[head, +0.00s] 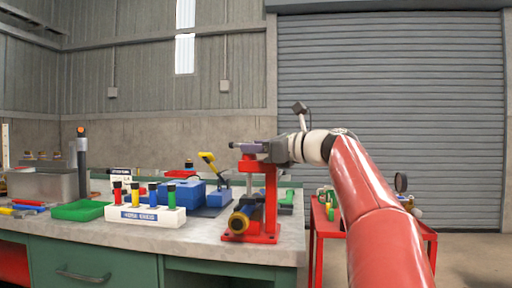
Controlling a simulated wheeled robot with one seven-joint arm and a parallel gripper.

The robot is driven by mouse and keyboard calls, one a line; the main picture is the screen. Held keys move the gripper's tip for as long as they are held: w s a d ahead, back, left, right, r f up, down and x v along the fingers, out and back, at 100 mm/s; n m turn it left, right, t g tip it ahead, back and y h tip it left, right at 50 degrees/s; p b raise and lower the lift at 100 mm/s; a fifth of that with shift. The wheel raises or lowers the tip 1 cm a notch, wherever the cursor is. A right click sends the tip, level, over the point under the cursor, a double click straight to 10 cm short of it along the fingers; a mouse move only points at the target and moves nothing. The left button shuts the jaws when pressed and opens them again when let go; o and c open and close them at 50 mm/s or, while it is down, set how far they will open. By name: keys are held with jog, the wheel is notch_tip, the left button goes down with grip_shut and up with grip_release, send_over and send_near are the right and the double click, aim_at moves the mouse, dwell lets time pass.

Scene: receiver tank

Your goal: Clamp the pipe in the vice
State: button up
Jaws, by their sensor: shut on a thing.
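My gripper (268,149) is at the end of my red arm, above the bench's right part. It is shut on a short dark purple-grey piece, which looks like the pipe (243,147), lying roughly level and pointing left. The jaws hide part of it. A red stand (270,200) with a flat base stands on the bench below and in line with my gripper; I cannot tell if they touch. A blue device with a yellow handle (208,160) stands left of the stand. I cannot tell for sure which of these is the vice.
A yellow-and-dark round part (240,218) is at the stand's base. A red cart (325,225) stands at right.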

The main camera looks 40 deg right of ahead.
jog(key=shift+a+f+m+h+b, duration=0.1)
jog(key=shift+a+m+h+b, duration=0.2)
jog(key=shift+m+h+b, duration=0.75)
jog(key=shift+t+h, duration=0.3)
jog(key=shift+h, duration=0.15)
jog(key=shift+m+h, duration=0.25)
jog(key=shift+h, duration=0.35)
jog(key=shift+a+m+h, duration=0.25)
jog(key=shift+m+h, duration=0.75)
jog(key=shift+h, duration=0.5)
jog(key=shift+a+m+g+h+p, duration=0.15)
jog(key=shift+m+g+h+p, duration=0.25)
jog(key=shift+m+h+p, duration=0.85)
jog(key=shift+w+a+m+g+h+p, duration=0.1)
jog(key=shift+m+g+h+p, duration=0.35)
jog(key=shift+h+p, duration=0.55)
jog(key=shift+w+a+m+g+h+p, duration=0.1)
jog(key=shift+m+g+h+p, duration=0.3)
jog(key=shift+h+p, duration=0.6)
jog(key=o, duration=0.9)
jog(key=shift+o, duration=0.2)
jog(key=shift+s, duration=0.1)
